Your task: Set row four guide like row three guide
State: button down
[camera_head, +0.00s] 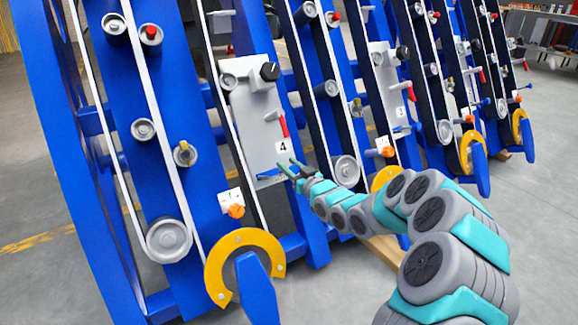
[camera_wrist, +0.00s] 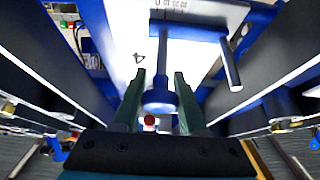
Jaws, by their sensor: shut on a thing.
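The row four panel (camera_head: 262,120) is a pale plate with a "4" label (camera_head: 282,146); the label shows sideways in the wrist view (camera_wrist: 138,57). Below it is the row four guide, a blue piece (camera_head: 268,176) partly hidden by my gripper (camera_head: 291,166). In the wrist view, my gripper (camera_wrist: 160,76) has its green fingers on both sides of the guide's round blue knob (camera_wrist: 160,98), shut on it. A scale with small marks (camera_wrist: 172,5) lies near the guide. The row three guide (camera_head: 402,130) is a small blue piece below the "3" label (camera_head: 401,111); its exact setting is too small to read.
Row four also has a black knob (camera_head: 269,71) and a red lever (camera_head: 284,126). An orange knob (camera_head: 236,211) and a yellow ring (camera_head: 243,245) stand low at left. A blue pin (camera_wrist: 230,65) sticks out beside my gripper. Dark belts flank the panel.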

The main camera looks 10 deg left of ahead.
dwell(0.4)
jog(key=shift+s+a+f, duration=0.1)
jog(key=shift+s+a, duration=0.25)
jog(key=shift+a, duration=0.05)
jog(key=shift+c, duration=2.4)
grip_release()
jog(key=shift+d, duration=0.1)
jog(key=v, duration=0.7)
jog(key=shift+s+d, duration=0.2)
jog(key=shift+s, duration=0.05)
jog(key=shift+p, duration=0.3)
